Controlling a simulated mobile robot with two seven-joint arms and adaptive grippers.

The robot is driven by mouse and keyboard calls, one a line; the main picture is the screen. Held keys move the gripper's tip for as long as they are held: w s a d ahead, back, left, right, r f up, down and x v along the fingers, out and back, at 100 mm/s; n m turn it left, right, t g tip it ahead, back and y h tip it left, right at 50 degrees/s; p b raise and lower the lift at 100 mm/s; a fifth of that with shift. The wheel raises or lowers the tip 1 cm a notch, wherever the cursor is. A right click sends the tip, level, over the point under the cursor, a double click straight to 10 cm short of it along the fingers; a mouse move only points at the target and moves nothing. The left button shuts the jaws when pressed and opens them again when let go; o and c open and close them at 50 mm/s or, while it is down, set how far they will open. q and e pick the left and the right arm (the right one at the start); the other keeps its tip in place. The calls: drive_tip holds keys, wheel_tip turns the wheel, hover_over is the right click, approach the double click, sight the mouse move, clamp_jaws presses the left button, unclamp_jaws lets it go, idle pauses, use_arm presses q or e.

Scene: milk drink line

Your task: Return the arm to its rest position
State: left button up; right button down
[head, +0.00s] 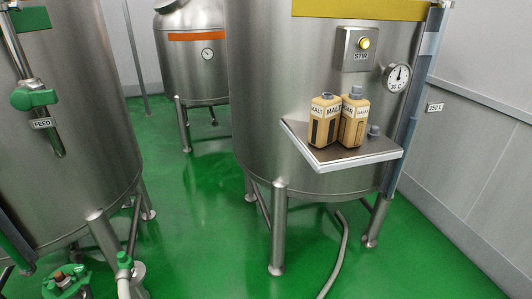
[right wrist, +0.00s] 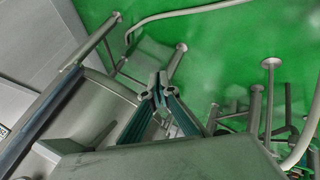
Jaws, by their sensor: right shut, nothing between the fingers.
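My right gripper (right wrist: 157,92) shows in the right wrist view with its two dark fingers together and nothing held between them. Behind it are the green floor (right wrist: 205,35) and the metal legs of a tank, and it touches nothing that I can make out. Neither of my grippers can be made out in the head view.
A large steel tank (head: 290,120) carries a shelf (head: 335,165) with two tan jugs, labelled MALT (head: 324,120) and SUGAR (head: 354,118). Another tank (head: 60,130) stands left, with a green FEED valve (head: 35,97). A hose (head: 337,262) lies on the floor. Open floor (head: 190,220) lies between the tanks.

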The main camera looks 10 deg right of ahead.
drive_tip(key=a+f+m+t+y, duration=0.2)
drive_tip(key=a+f+y, duration=0.3)
drive_tip(key=a+f, duration=0.3)
drive_tip(key=shift+s+a+f+m+t, duration=0.3)
drive_tip(key=shift+a+f, duration=0.1)
drive_tip(key=shift+a, duration=1.1)
